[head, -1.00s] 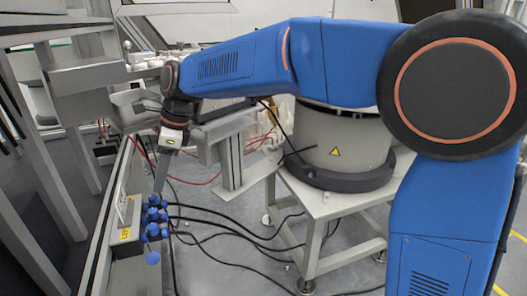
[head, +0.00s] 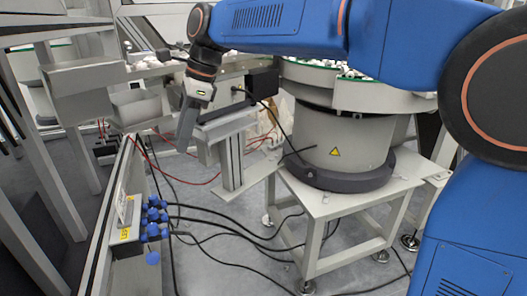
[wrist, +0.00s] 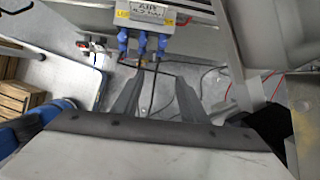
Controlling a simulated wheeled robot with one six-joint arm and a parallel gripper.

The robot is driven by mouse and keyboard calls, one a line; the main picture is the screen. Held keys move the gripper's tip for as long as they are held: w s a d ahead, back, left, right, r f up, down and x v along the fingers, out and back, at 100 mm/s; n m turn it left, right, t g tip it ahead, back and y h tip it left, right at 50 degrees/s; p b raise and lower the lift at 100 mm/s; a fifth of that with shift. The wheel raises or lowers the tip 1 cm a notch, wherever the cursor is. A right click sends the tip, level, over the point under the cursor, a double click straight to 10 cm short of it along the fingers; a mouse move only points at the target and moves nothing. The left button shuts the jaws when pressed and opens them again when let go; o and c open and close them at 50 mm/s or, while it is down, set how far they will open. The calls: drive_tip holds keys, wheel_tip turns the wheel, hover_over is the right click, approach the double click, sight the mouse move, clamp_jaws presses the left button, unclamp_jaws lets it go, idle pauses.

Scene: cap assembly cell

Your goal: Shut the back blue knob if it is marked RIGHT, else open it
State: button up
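A grey box (head: 128,246) with a row of blue knobs stands low at the left in the head view. The back blue knob (head: 154,201) is at the far end of the row, and the front knob (head: 152,257) hangs lowest. The wrist view shows three blue knobs (wrist: 142,43) under the box's front face. Small yellow labels (wrist: 168,21) sit above the knobs; I cannot read their words surely. My gripper (head: 184,148) is up and to the right of the knobs, clear of them. In the wrist view its two fingers (wrist: 157,82) are apart with nothing between.
Black cables (head: 225,228) run from the box across the floor. A white metal stand (head: 330,215) carries a round feeder to the right. A grey bracket (head: 233,160) stands behind my gripper. A long rail (head: 98,245) runs along the box's left.

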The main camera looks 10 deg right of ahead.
drive_tip(key=s+d+f+n+t, duration=0.1)
drive_tip(key=s+d+n, duration=0.1)
drive_tip(key=d, duration=0.7)
drive_tip(key=s+d+f+n+t+h, duration=0.1)
drive_tip(key=s+d+f+n, duration=0.1)
drive_tip(key=d, duration=0.8)
drive_tip(key=shift+s+f+n, duration=0.25)
drive_tip(key=shift+f+n, duration=0.05)
drive_tip(key=shift+n, duration=0.4)
drive_tip(key=shift+d, duration=0.2)
